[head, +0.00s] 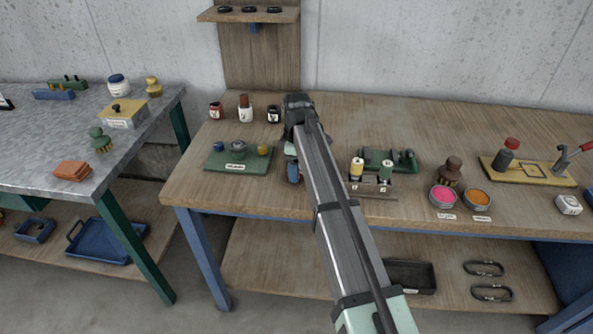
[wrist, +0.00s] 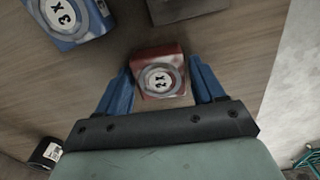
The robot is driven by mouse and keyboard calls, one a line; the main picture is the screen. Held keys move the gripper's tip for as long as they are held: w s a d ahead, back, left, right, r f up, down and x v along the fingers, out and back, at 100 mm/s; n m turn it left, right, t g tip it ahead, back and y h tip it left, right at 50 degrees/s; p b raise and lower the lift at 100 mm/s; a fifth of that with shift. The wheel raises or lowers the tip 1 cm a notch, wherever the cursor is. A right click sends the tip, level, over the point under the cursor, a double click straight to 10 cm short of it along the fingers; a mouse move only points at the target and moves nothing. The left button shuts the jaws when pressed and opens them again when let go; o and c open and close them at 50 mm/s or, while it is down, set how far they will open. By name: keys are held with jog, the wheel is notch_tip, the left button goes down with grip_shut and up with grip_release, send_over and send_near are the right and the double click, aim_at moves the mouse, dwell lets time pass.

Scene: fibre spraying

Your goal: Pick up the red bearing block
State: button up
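In the head view my arm covers this spot, and I cannot make out the red block there.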

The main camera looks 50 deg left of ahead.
jog(key=c, duration=1)
jog(key=shift+r, duration=0.1)
